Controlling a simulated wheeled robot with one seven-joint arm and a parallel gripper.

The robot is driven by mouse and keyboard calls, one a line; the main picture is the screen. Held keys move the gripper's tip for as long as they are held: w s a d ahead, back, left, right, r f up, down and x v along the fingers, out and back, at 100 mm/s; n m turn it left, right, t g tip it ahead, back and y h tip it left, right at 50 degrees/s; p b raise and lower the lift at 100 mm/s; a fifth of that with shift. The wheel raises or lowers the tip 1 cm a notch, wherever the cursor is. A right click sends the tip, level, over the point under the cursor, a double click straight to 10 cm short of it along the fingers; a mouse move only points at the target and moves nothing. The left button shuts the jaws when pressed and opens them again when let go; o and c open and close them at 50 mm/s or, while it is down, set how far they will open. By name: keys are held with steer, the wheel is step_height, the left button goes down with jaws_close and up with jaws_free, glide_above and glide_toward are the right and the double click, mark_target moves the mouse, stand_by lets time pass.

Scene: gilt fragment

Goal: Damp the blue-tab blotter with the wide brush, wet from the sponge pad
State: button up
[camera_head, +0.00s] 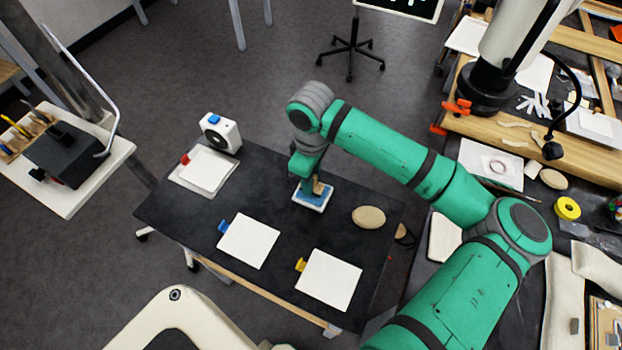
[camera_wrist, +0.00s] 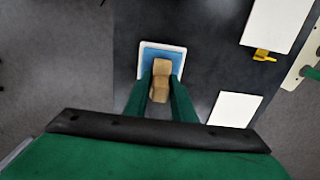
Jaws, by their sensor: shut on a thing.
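My gripper (camera_head: 310,184) is shut on the wide brush (camera_head: 319,188), whose pale wooden handle also shows between the fingers in the wrist view (camera_wrist: 160,82). The brush is over the sponge pad (camera_head: 311,199), a blue pad in a white tray, also seen in the wrist view (camera_wrist: 148,54). The bristles are hidden, so I cannot tell whether they touch the pad. The blue-tab blotter (camera_head: 248,241) is a white sheet lying flat, left of and nearer than the pad. In the wrist view its sheet (camera_wrist: 234,108) shows partly, with its tab hidden.
A yellow-tab blotter (camera_head: 329,280) lies at the front right of the dark table (camera_head: 285,212). A red-tab blotter (camera_head: 206,170) lies at the left, near a white boxy device (camera_head: 221,133). A beige oval (camera_head: 369,217) lies right of the pad. Bare tabletop separates pad and blue-tab blotter.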

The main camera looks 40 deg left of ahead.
steer(key=shift+w+d+f, duration=0.1)
steer(key=shift+d+f, duration=0.05)
steer(key=shift+f, duration=0.05)
steer(key=shift+f, duration=0.25)
stand_by(1.1)
steer(key=shift+r, duration=3.6)
